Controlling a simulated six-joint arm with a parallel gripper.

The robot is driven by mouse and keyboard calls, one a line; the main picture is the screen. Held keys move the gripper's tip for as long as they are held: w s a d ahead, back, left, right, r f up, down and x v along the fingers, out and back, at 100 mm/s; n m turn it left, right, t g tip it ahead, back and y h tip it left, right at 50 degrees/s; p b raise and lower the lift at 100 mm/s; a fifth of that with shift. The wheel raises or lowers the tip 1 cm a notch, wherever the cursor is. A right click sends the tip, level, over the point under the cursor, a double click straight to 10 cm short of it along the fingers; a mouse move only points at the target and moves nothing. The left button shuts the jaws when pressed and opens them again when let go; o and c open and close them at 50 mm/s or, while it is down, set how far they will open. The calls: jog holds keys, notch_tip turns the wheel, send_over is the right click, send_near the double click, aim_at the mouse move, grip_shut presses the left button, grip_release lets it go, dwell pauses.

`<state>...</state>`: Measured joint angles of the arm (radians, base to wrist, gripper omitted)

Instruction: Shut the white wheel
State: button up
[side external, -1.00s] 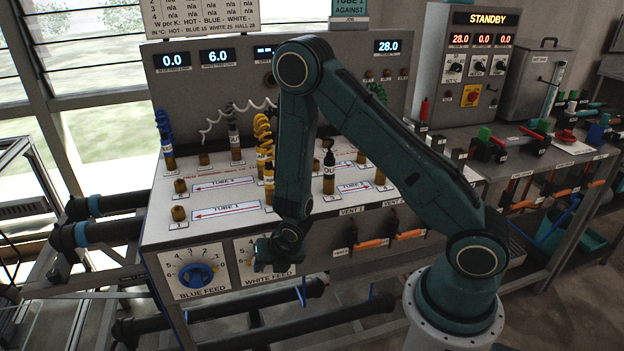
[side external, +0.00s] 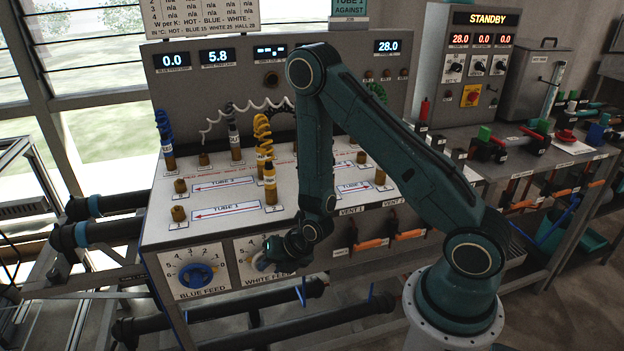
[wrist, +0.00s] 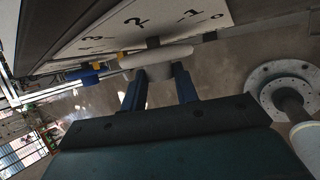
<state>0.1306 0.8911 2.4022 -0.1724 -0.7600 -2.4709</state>
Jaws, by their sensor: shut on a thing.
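The white wheel (wrist: 156,57) sits on the front panel over its numbered dial (wrist: 130,25). In the side view only a small part of the wheel (side external: 262,262) shows beside my gripper on the WHITE FEED plate (side external: 247,247). My gripper (wrist: 160,80) is at the wheel, its two blue fingers shut on it. In the side view my gripper (side external: 275,254) covers much of the dial, so the pointer's setting is hidden. The second display reads 5.8 (side external: 217,57).
The blue wheel (side external: 196,275) on the BLUE FEED plate is just left; it also shows in the wrist view (wrist: 84,73). Its display reads 0.0 (side external: 173,60). Dark pipes (side external: 290,292) run below the panel. Orange-handled vents (side external: 370,244) are to the right.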

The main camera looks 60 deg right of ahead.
aim_at(258, 261)
jog(key=shift+s+a+f+t+y, duration=0.1)
jog(key=shift+s+f+t+y, duration=0.2)
jog(key=shift+y, duration=0.2)
jog(key=shift+r+t, duration=0.2)
jog(key=shift+t, duration=0.1)
jog(key=o, duration=0.7)
jog(key=shift+o, duration=1.4)
jog(key=shift+w, duration=0.15)
jog(key=shift+d, duration=0.2)
jog(key=shift+r, duration=0.15)
jog(key=shift+w+r, duration=0.1)
jog(key=shift+r, duration=2)
notch_tip(258, 261, up, 16)
jog(key=shift+f, duration=0.2)
